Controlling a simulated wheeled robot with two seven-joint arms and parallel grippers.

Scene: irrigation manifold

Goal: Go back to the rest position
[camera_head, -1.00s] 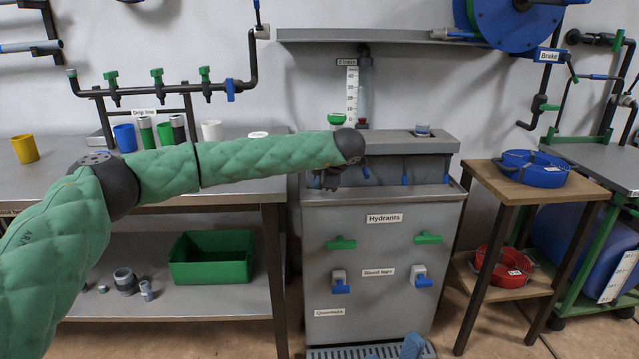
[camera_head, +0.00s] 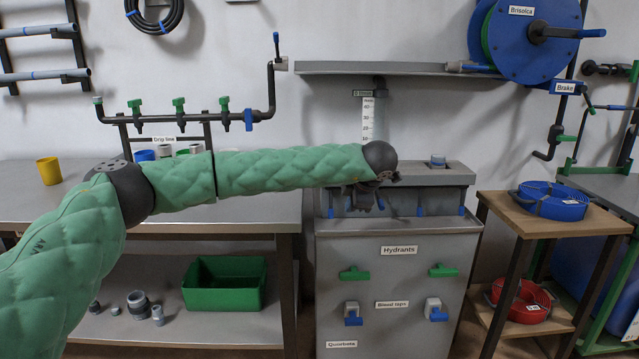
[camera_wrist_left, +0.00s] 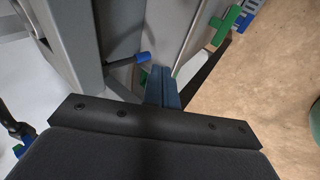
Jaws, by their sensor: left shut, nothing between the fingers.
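My left arm reaches in from the left across the bench in the head view. My left gripper (camera_head: 366,203) hangs below the dark wrist joint, in front of the upper part of the grey hydrant cabinet (camera_head: 385,285). In the left wrist view its two blue fingers (camera_wrist_left: 163,88) are together with nothing between them. A blue-tipped tap (camera_wrist_left: 143,57) shows close beyond the fingertips; I cannot tell the exact gap. My right gripper is in neither view.
A steel bench (camera_head: 250,218) with a yellow cup (camera_head: 48,171) is at left, a green crate (camera_head: 224,286) on its lower shelf. A wooden stand (camera_head: 545,210) with a blue hose coil (camera_head: 552,200) is at right. A shelf (camera_head: 385,69) and a blue reel (camera_head: 525,38) are above.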

